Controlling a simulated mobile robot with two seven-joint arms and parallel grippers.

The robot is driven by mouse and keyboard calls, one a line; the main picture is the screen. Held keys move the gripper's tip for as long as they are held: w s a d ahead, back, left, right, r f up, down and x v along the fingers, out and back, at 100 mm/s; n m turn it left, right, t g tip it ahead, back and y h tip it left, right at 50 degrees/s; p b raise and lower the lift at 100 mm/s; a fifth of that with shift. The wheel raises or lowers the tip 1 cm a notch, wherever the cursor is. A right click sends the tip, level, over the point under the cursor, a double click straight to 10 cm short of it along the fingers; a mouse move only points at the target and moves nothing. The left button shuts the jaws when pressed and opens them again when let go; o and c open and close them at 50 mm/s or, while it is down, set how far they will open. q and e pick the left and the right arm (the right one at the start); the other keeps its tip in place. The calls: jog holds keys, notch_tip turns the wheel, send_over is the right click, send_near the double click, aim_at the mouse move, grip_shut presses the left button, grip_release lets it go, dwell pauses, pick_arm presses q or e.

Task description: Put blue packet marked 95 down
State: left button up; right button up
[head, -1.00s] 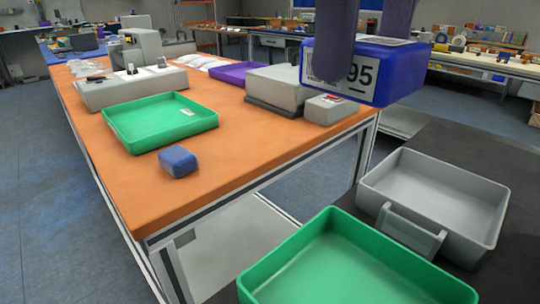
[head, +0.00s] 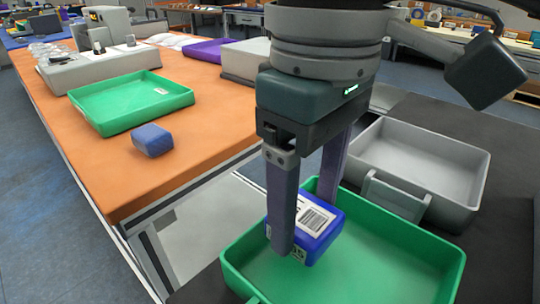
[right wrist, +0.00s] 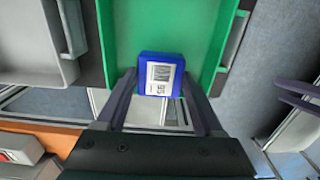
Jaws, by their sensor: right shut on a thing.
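The blue packet (head: 318,226) has a white barcode label on top; the number on its label is too small to read clearly now. It also shows in the right wrist view (right wrist: 172,88). My right gripper (head: 308,225) is shut on the packet, with one finger on each side of it. In the head view the packet appears over the left part of the near green tray (head: 405,262). Whether it touches the tray floor cannot be told. The tray also shows in the right wrist view (right wrist: 193,25). My left gripper is not in view.
A grey tray (head: 440,185) stands behind the green tray on the dark surface (head: 500,240). The orange table (head: 185,180) at left holds another green tray (head: 130,100), a small blue block (head: 152,139) and grey devices. The near green tray looks otherwise empty.

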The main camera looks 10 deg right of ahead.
aim_at(305, 215)
jog(key=shift+f, duration=1.4)
jog(key=shift+f+b, duration=0.25)
jog(key=shift+b, duration=0.1)
jog(key=o, duration=1.5)
jog(key=shift+r, duration=0.1)
notch_tip(305, 215, up, 12)
jog(key=shift+r, duration=0.15)
